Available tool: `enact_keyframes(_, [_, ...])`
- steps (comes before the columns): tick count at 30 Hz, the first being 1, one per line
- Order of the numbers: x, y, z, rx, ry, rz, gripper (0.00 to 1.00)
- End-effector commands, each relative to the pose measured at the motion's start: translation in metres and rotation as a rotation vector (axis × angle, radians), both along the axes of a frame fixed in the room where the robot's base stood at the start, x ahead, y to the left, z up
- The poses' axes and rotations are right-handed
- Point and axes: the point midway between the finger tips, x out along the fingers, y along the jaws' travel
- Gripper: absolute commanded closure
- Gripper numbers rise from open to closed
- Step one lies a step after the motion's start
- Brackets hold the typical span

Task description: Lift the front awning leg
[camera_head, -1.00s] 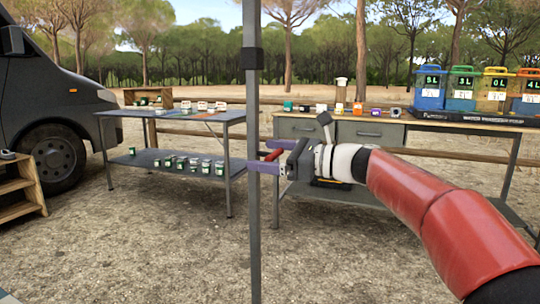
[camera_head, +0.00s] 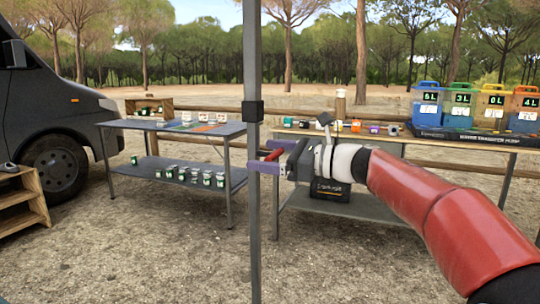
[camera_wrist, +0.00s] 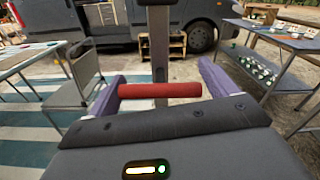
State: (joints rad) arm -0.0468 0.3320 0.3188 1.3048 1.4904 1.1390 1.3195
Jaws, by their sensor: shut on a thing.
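The awning leg (camera_head: 254,215) is a thin grey upright post left of centre in the head view, with a dark collar (camera_head: 253,111) above my gripper. Its foot is below the picture. My gripper (camera_head: 268,157) reaches it from the right at about mid-height, with purple fingers. It is shut on a red handle (camera_head: 274,155) beside the post, a short way below the collar. In the wrist view, the red handle (camera_wrist: 160,90) spans between the two purple fingers, and the grey post (camera_wrist: 159,45) stands upright just beyond it.
A grey two-level table (camera_head: 180,131) with small jars stands behind on the left. A workbench (camera_head: 450,142) with coloured canisters stands behind on the right. A dark van (camera_head: 55,110) is at far left. In the wrist view a chair (camera_wrist: 68,97) stands left.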

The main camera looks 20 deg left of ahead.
Motion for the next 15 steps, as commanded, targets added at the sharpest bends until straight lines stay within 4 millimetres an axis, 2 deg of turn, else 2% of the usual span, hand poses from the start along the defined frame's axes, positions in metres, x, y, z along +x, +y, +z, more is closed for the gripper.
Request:
enact_keyframes(1, [-0.0003, 0.0001, 0.0171, 0.004, 0.002, 0.001, 0.56])
enact_keyframes(3, [-0.0003, 0.0002, 0.0216, 0.004, 0.002, 0.000, 0.56])
enact_keyframes(14, [-0.0004, 0.0000, 0.0233, 0.009, -0.001, -0.002, 0.56])
enact_keyframes(15, [-0.0003, 0.0000, 0.0237, 0.009, -0.002, -0.003, 0.10])
